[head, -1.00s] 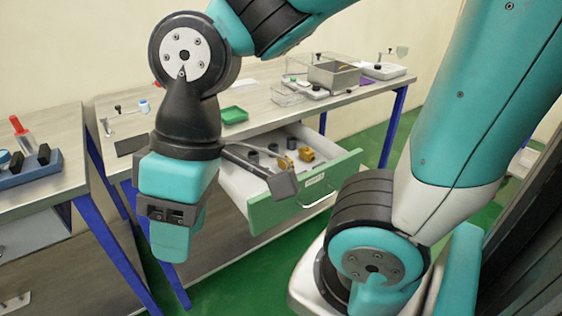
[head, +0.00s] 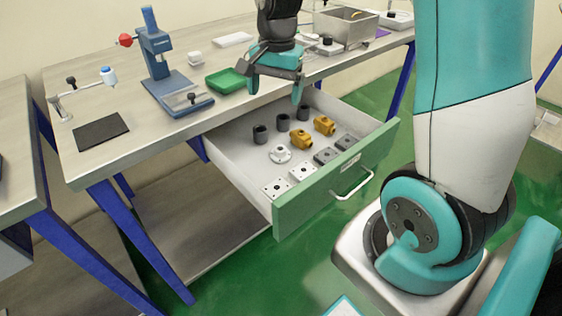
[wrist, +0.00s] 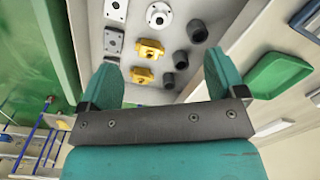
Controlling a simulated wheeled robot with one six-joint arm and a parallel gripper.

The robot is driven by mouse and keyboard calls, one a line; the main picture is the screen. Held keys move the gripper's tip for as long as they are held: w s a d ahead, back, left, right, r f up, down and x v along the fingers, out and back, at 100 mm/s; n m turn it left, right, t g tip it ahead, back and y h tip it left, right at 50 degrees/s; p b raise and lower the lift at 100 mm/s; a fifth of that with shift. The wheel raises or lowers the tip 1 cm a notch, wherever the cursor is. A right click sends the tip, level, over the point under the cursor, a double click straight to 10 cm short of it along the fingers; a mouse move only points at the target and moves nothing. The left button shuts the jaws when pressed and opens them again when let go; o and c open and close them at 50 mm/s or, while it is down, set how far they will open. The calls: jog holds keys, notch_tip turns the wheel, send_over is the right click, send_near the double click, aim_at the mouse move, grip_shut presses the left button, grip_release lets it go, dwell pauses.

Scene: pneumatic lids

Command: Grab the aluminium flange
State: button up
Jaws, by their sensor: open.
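The aluminium flange (head: 280,154) is a pale round disc with a raised hub and holes. It lies in the open drawer (head: 232,170), left of the yellow fittings. In the wrist view the flange (wrist: 159,15) is at the top, beyond the fingertips. My gripper (head: 273,88) is above the back of the drawer, fingers pointing down. It is open and empty, apart from the flange; the wrist view shows clear space between its fingers (wrist: 162,78).
In the drawer are black cylinders (head: 260,134), yellow fittings (head: 300,139), pale square plates (head: 276,187) and dark grey plates (head: 325,155). The green drawer front (head: 300,205) has a handle. A green tray (head: 226,81) and a blue press (head: 170,75) stand on the bench.

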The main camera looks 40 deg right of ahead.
jog(key=w+d+f+m, duration=0.1)
jog(key=d+f+m, duration=0.2)
jog(key=d, duration=0.1)
jog(key=b, duration=0.1)
send_over(281, 148)
jog(key=shift+h, duration=0.3)
jog(key=f, duration=0.7)
jog(key=d+f, duration=0.1)
jog(key=f, duration=0.3)
jog(key=shift+s, duration=0.25)
jog(key=f, duration=0.4)
jog(key=a+f, duration=0.1)
jog(key=shift+w+f, duration=0.3)
jog(key=shift+f, duration=0.1)
jog(key=c, duration=1)
jog(key=shift+c, duration=0.2)
jog(key=shift+r, duration=0.15)
